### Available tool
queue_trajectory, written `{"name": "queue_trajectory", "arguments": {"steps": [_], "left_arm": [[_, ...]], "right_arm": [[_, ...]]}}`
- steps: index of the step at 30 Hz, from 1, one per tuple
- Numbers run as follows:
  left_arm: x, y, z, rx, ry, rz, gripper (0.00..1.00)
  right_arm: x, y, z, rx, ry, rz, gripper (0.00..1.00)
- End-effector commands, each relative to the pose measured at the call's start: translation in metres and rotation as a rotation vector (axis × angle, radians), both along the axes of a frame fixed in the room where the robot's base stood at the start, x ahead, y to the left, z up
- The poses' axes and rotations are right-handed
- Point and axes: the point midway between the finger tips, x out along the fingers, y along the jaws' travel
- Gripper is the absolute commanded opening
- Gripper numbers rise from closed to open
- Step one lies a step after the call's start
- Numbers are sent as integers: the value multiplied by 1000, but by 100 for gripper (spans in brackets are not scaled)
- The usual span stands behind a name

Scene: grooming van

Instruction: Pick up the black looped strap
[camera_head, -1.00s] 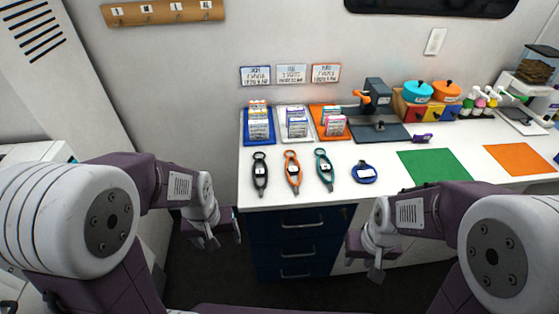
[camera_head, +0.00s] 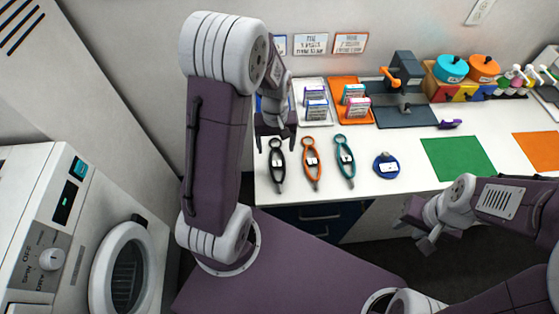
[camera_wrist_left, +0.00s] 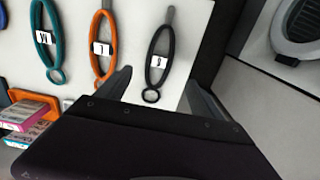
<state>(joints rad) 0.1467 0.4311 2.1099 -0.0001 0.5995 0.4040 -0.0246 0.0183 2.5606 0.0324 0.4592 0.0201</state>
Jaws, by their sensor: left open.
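The black looped strap (camera_head: 277,165) lies flat on the white counter, leftmost in a row of three looped straps. It carries a small white tag. It also shows in the left wrist view (camera_wrist_left: 174,47), with its small ring end towards my gripper. My left gripper (camera_head: 277,146) is open and empty, over the ring end of the black strap at its far side. In the left wrist view its two fingers (camera_wrist_left: 160,84) stand apart on either side of the ring. I see no contact with the strap. My right gripper (camera_head: 420,232) is in front of the counter, away from the straps.
An orange strap (camera_head: 311,170) and a teal strap (camera_head: 346,165) lie to the right of the black one. A blue round item (camera_head: 386,165) lies further right. Trays with small boxes (camera_head: 317,110) stand behind. A washing machine (camera_head: 50,240) stands at the left.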

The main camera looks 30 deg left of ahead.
Motion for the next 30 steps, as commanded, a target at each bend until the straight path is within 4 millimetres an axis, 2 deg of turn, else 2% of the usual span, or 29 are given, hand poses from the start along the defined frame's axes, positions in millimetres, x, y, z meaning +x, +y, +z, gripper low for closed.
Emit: {"name": "queue_trajectory", "arguments": {"steps": [5, 11, 18, 21, 27, 30], "left_arm": [[-2, -1, -29, -1, 6, 0, 76], [-1, -1, -38, -1, 3, -1, 76], [-5, -6, -79, -1, 5, 0, 76], [-4, -6, -86, 0, 2, 0, 76], [-4, -6, -86, 0, 0, 0, 76], [-4, -6, -86, 0, 0, 0, 49]], "right_arm": [[0, 0, 2, 0, 0, 0, 36], [0, 0, 3, 0, 0, 0, 36], [0, 0, 7, 0, 0, 0, 36], [0, 0, 7, 0, 0, 0, 36], [0, 0, 7, 0, 0, 0, 36], [0, 0, 7, 0, 0, 0, 36]]}}
